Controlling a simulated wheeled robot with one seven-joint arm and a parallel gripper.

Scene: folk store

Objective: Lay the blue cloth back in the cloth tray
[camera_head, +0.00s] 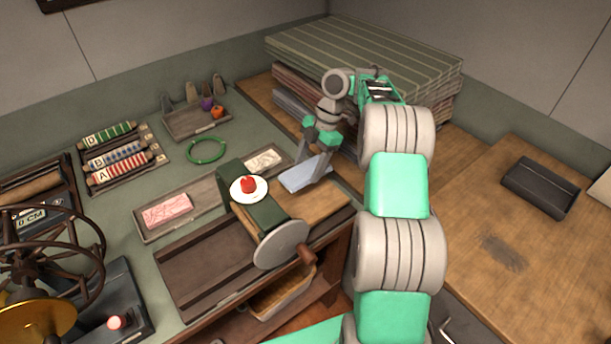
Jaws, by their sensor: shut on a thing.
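My gripper (316,157) points down at the right end of the green worktop, shut on the flat, pale blue cloth (303,177). The cloth is just right of the long grey-brown cloth tray (203,192); I cannot tell whether it touches the surface below. A pink patterned cloth (167,210) lies in the tray's left part and a cream patterned cloth (264,160) in its right part. The tray's middle is partly hidden behind a dark green hand-cranked machine (262,215).
The machine, with a red item on its white top (249,187) and a grey wheel (281,244), stands close left of the cloth. Striped fabric stacks (365,55) rise behind my arm. A green ring (207,151) lies behind the tray. A dark tray (540,187) sits on the right table.

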